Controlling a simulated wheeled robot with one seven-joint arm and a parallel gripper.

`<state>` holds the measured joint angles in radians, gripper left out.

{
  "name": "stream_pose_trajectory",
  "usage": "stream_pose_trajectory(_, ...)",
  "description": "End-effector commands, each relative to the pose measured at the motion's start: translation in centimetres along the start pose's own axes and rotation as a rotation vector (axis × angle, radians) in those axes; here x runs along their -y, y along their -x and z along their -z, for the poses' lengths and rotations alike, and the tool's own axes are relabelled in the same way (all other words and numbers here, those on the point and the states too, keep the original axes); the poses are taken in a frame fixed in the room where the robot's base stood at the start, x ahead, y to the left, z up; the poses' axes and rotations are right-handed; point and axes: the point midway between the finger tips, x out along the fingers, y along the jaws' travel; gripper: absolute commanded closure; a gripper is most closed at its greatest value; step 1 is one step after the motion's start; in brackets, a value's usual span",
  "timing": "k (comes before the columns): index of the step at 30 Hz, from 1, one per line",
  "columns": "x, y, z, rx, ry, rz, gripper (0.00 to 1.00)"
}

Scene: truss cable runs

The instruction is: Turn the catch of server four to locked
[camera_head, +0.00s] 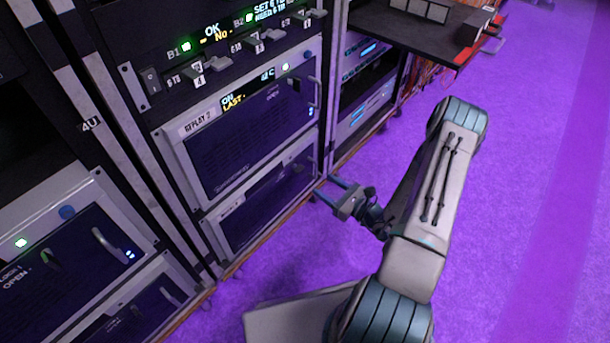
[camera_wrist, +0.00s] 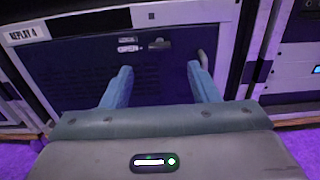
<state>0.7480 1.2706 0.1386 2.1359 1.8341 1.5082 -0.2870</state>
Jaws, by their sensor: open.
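Server four, with the label REPLAY 4 (camera_wrist: 30,34), has a dark blue front panel (camera_wrist: 72,62) in a pale frame in the wrist view. In the head view it appears as the lower unit (camera_head: 262,208). Its small catch (camera_wrist: 158,44) is near the panel's top, beside small lettering that seems to read OPEN; its exact angle is too small to tell. My gripper (camera_wrist: 160,74) is open and empty, its two blue fingers pointing at the panel below the catch. In the head view my gripper (camera_head: 326,188) is just right of the unit's right edge.
REPLAY 2 (camera_head: 250,125) sits directly above, with a handle at its right. Another rack unit (camera_head: 65,235) at lower left has a catch marked OPEN. A dark shelf (camera_head: 425,30) juts out at upper right. Purple floor (camera_head: 530,180) is clear to the right.

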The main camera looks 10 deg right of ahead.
Motion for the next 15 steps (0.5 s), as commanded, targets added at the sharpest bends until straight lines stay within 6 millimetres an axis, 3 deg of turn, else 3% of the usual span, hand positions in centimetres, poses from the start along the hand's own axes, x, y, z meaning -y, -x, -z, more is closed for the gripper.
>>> stream_pose_trajectory(6,-0.1,-4.8,0.3,0.001,0.003,-0.004,0.45)
stream_pose_trajectory(15,0.0,-8.5,0.1,0.001,0.001,-0.002,0.45)
